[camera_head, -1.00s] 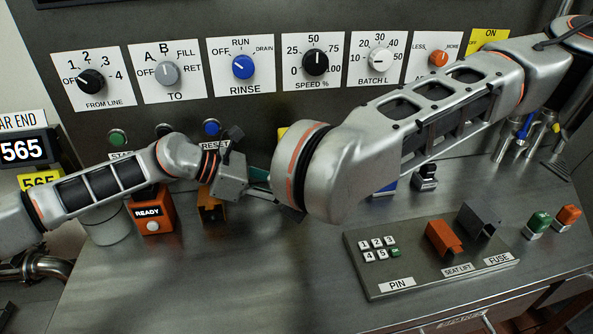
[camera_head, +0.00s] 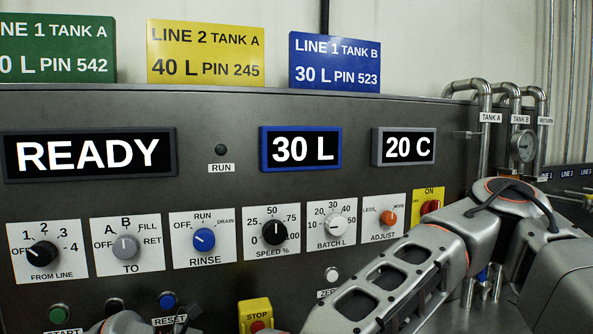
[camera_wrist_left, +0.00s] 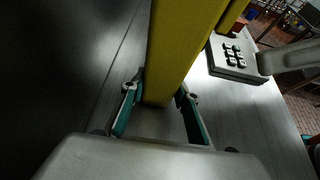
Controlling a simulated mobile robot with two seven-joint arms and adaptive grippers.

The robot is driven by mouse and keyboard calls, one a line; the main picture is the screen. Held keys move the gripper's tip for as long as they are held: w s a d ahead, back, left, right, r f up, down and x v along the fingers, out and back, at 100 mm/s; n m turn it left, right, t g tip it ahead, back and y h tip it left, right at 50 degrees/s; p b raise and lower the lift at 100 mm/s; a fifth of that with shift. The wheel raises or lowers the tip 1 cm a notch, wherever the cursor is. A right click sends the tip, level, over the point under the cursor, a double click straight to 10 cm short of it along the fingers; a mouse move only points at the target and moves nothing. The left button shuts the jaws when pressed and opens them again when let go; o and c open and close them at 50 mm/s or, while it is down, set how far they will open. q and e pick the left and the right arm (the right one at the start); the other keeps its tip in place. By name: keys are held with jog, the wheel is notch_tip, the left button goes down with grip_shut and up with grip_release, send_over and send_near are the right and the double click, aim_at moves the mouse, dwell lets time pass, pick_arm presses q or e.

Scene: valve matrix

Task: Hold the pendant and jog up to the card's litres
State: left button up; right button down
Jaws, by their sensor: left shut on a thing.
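In the left wrist view a long yellow body (camera_wrist_left: 182,45), which looks like the pendant, stands between the fingers of my left gripper (camera_wrist_left: 160,90). The gripper is shut on it; the body's far end is out of frame. In the head view three cards stand on top of the panel: a green card (camera_head: 55,50) with its left part cut off, a yellow card (camera_head: 205,53) reading LINE 2 TANK A, 40 L, PIN 245, and a blue card (camera_head: 335,62) reading LINE 1 TANK B, 30 L, PIN 523. The blue-framed display (camera_head: 300,149) reads 30 L. My right gripper is out of view.
The READY display (camera_head: 90,155) and the 20 C display (camera_head: 403,147) flank it. A row of knobs includes RINSE (camera_head: 204,239) and BATCH L (camera_head: 335,226). A yellow STOP box (camera_head: 256,315) is below. My right arm covers the lower right. A keypad (camera_wrist_left: 232,55) shows in the wrist view.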

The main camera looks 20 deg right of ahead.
pick_arm(q)
jog(key=o, duration=0.9)
jog(key=v, duration=1.2)
